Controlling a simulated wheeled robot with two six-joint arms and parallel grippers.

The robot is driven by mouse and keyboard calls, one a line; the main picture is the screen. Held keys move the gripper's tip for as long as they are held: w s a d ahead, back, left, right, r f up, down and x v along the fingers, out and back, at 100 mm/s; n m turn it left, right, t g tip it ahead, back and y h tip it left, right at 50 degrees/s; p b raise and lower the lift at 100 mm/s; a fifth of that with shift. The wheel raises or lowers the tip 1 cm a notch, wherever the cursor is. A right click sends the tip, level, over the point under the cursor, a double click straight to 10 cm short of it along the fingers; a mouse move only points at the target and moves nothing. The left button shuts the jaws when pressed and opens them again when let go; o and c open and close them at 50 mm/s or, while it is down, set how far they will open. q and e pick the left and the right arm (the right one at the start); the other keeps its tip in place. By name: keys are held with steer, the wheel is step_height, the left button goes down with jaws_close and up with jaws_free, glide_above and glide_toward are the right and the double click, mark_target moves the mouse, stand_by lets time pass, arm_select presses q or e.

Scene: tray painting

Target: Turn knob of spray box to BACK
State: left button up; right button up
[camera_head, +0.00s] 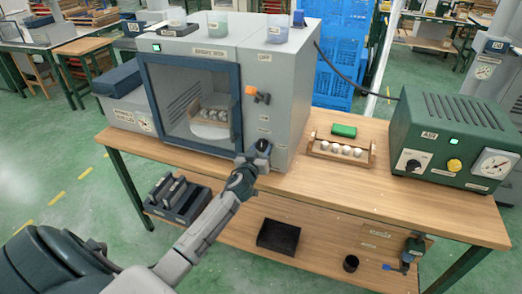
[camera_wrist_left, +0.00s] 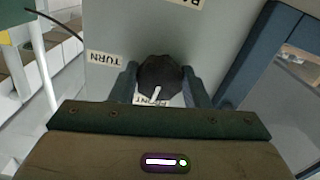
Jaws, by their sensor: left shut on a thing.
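The grey spray box (camera_head: 285,85) stands on the wooden table, with a blue-framed window (camera_head: 195,100) in its front. My left gripper (camera_head: 255,156) is at the lower right of the front. In the left wrist view, its two fingers close on either side of the dark round knob (camera_wrist_left: 162,74). The knob's white pointer mark points down in that view, toward a partly hidden label (camera_wrist_left: 152,101) that seems to read FRONT. A label beginning BA (camera_wrist_left: 186,3) is cut off at the top. My right gripper is not in view.
An orange-and-black handle (camera_head: 258,95) sticks out above the knob area. A wooden rack of pale balls (camera_head: 341,149) with a green block (camera_head: 344,130) stands to the right. Further right is a green AIR unit (camera_head: 450,135). The front right tabletop is clear.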

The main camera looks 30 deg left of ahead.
arm_select(q)
steer(key=m, duration=0.4)
steer(key=shift+a, duration=0.1)
steer(key=m, duration=0.3)
steer(key=shift+m, duration=0.4)
steer(key=m, duration=0.4)
steer(key=shift+s+a+r+m, duration=0.1)
steer(key=shift+m, duration=0.2)
steer(key=m+p, duration=0.1)
steer(key=m, duration=0.3)
steer(key=shift+r+m+p, duration=0.1)
steer(key=shift+m+p, duration=0.2)
steer(key=m+p, duration=0.1)
steer(key=m, duration=0.3)
steer(key=shift+r, duration=0.1)
steer(key=m+p, duration=0.1)
steer(key=m, duration=0.4)
steer(key=shift+p, duration=0.35)
steer(key=m+p, duration=0.1)
steer(key=m, duration=0.3)
steer(key=shift+r, duration=0.1)
steer(key=shift+m+p, duration=0.6)
steer(key=shift+m, duration=1.6)
